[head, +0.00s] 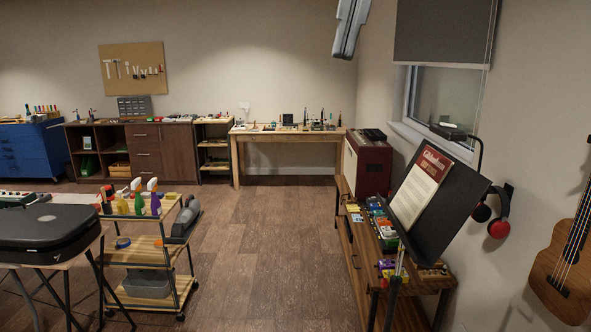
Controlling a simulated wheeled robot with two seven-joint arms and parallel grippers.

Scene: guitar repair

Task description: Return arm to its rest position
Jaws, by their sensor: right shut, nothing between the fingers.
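A small dark lamp (449,131) with a bent neck sits above the top edge of a black music stand (466,192), in front of the window at the right. Its switch is too small to make out. My right gripper (345,52) hangs down from the top edge of the view, right of centre. It is shut and empty, well apart from the lamp, up and to its left in the picture. My left gripper is not in view.
A low wooden shelf (361,279) with small boxes and pedals stands beneath the stand. A red amplifier (369,166) is behind it. Headphones (499,216) and a guitar (567,262) hang on the right wall. A cart (140,256) stands left. The middle floor is clear.

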